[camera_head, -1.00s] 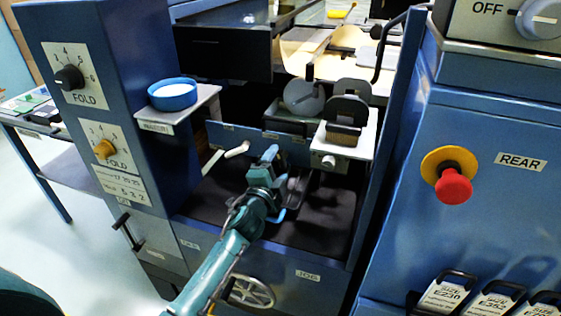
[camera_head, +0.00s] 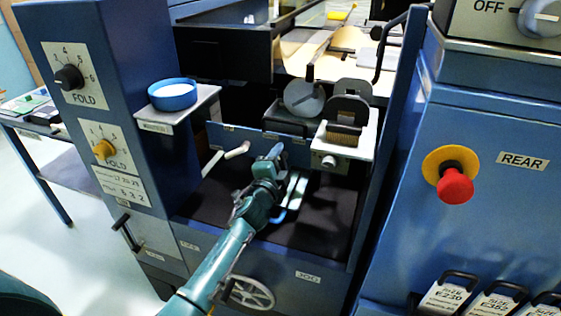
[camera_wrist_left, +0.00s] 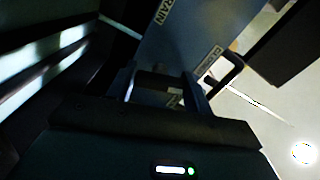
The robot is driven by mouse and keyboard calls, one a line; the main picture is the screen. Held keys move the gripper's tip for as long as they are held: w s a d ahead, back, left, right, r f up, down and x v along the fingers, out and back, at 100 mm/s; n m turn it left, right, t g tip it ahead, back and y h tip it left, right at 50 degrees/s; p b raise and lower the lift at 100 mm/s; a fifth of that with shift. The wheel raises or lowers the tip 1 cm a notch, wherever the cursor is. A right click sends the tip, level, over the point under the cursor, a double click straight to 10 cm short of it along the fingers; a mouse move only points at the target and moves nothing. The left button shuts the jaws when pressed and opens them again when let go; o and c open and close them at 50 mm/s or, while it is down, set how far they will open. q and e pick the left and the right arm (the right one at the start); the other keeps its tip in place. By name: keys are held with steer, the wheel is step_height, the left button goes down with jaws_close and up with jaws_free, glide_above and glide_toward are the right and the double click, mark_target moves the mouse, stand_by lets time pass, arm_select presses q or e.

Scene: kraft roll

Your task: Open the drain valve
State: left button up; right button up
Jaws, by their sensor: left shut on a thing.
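My left gripper (camera_head: 277,152) reaches into the open bay of the blue machine, in front of a low blue panel (camera_head: 222,134) with small labels. In the left wrist view its two fingers (camera_wrist_left: 162,88) are shut on a small dark piece (camera_wrist_left: 160,84), apparently the drain valve's handle. A label reading DRAIN (camera_wrist_left: 160,12) is on the blue panel just beyond it. The fingers and wrist hide most of the handle in the head view, so its angle is hard to tell. My right gripper is not in view.
A pale lever (camera_head: 237,150) sticks out left of my gripper. A blue dish (camera_head: 173,97) of white stuff stands on a shelf above it. Grey rollers (camera_head: 304,98) are above right. The dark bay floor (camera_head: 322,215) is largely clear to the right.

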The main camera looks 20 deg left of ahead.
arm_select(q)
steer(key=shift+c, duration=1.1)
steer(key=m, duration=0.5)
steer(key=shift+m, duration=0.3)
steer(key=m+p, duration=0.1)
steer(key=m, duration=0.5)
steer(key=shift+r, duration=0.1)
steer(key=shift+m, duration=0.4)
steer(key=o, duration=1)
